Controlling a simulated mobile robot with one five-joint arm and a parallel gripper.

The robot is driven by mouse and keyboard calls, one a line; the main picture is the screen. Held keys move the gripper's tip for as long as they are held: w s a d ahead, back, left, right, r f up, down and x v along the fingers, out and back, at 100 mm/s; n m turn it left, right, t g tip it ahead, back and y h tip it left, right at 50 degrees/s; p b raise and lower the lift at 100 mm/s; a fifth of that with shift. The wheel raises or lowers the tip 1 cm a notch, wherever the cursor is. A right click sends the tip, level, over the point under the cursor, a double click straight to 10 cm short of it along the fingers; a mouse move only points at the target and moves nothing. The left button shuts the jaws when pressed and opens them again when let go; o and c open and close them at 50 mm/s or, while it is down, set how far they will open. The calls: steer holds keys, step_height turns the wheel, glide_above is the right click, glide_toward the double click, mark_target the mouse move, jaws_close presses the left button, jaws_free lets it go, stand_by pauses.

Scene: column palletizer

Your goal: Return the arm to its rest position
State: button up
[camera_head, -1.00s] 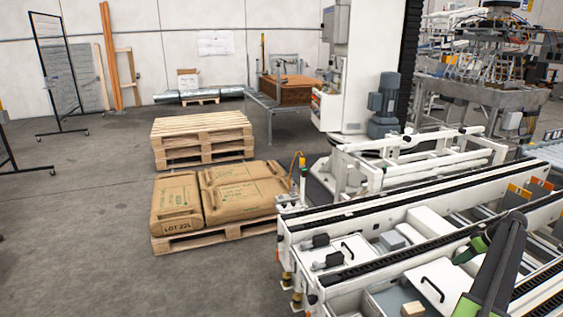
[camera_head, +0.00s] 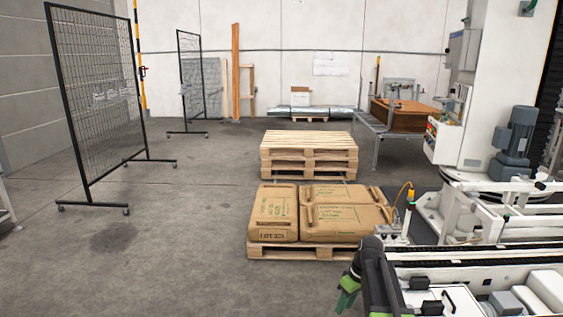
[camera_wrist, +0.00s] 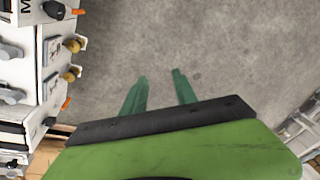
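My arm (camera_head: 377,278), dark with green parts, shows at the bottom of the head view, right of centre. The green end of it (camera_head: 347,292) hangs low in front of the white conveyor frame. In the wrist view my gripper (camera_wrist: 160,78) has two green fingers standing apart with bare grey floor between them. It is open and holds nothing. The fingertips touch nothing that I can see.
The white conveyor frame (camera_head: 470,262) is close at the right; its side shows in the wrist view (camera_wrist: 45,60). A pallet of brown sacks (camera_head: 345,218) and stacked empty pallets (camera_head: 308,143) stand ahead. Floor (camera_head: 170,245) is clear at left, before a mesh fence (camera_head: 97,100).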

steer(key=s+a+h, duration=0.1)
steer(key=s+a, duration=0.6)
steer(key=s+d+m+h, duration=0.1)
steer(key=s+m+h, duration=0.1)
steer(key=s+m, duration=0.45)
step_height(320, 180, up, 14)
steer(key=p, duration=1.4)
steer(key=shift+w+m, duration=0.3)
steer(key=shift+m, duration=0.05)
steer(key=shift+f, duration=0.1)
